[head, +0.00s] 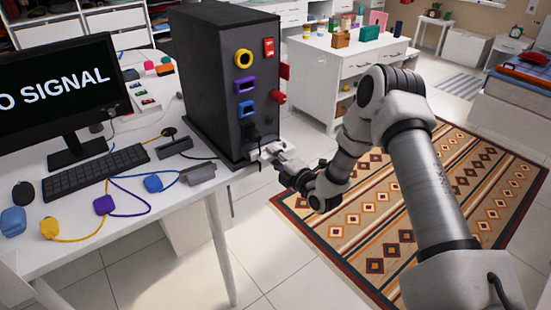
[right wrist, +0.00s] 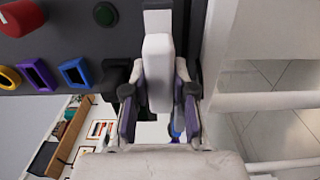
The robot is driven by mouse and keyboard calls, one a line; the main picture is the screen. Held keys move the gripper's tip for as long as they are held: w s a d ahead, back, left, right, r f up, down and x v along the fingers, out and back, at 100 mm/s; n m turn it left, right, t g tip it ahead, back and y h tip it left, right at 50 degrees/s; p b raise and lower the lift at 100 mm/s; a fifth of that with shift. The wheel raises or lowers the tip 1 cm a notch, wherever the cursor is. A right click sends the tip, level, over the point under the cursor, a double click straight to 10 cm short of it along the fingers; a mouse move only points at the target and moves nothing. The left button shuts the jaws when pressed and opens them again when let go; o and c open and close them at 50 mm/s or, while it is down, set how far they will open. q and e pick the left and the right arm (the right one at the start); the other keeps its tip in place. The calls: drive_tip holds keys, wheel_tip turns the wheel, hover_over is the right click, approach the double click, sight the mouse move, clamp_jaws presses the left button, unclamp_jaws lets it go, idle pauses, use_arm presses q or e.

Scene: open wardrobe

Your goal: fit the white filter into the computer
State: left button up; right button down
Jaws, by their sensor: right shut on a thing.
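The computer is a tall dark tower (head: 205,85) at the table's right edge. Its front carries a yellow ring, purple and blue rectangular ports and red parts. My right gripper (head: 277,158) is at the lower front of the tower, shut on the white filter (head: 264,151). In the right wrist view the filter (right wrist: 158,75) is a pale block between the two fingers, its far end pointing at the dark front panel (right wrist: 90,25). I cannot tell whether it touches or enters the computer. My left gripper is not in view.
The white table (head: 110,242) holds a monitor (head: 55,85), a keyboard (head: 95,172) and colored plugs with cables. A black part (head: 250,138) sits on the tower's lower front beside the filter. A white cabinet (head: 340,65) stands behind. A patterned rug (head: 380,235) lies on the floor.

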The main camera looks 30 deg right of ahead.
drive_tip(key=shift+w+b, duration=0.3)
drive_tip(key=shift+w, duration=0.5)
drive_tip(key=c, duration=0.9)
unclamp_jaws()
drive_tip(key=shift+o, duration=0.2)
drive_tip(key=shift+s, duration=0.15)
drive_tip(key=s, duration=1.1)
drive_tip(key=shift+s+d, duration=0.4)
